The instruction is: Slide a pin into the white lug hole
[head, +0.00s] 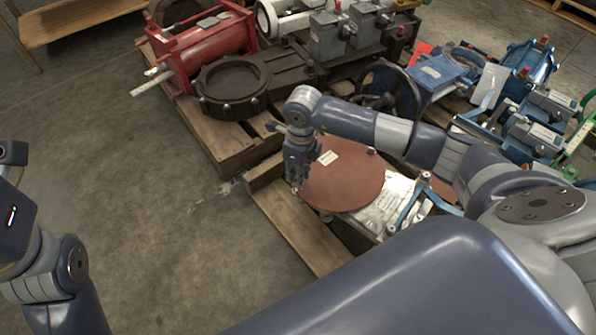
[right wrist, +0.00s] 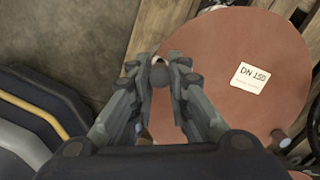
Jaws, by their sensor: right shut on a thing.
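My right gripper (head: 297,182) is at the left rim of a round reddish-brown disc (head: 350,183) that lies flat on a pallet. In the right wrist view the gripper (right wrist: 158,68) points away from the camera, its fingers closed around a small grey round-ended piece (right wrist: 160,76), which looks like a pin. Its lower end is hidden. A small pale spot shows just beyond the fingertips; I cannot tell whether it is the white lug hole. The disc (right wrist: 250,45) has a white "DN 150" label. My left gripper is out of view; only parts of the left arm show.
A pallet (head: 292,228) edge runs beside the disc. A red cylinder unit (head: 205,50), a dark round flange (head: 232,88) and blue valves (head: 435,75) crowd the pallets behind and to the right. Bare concrete floor (head: 130,170) is free on the left.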

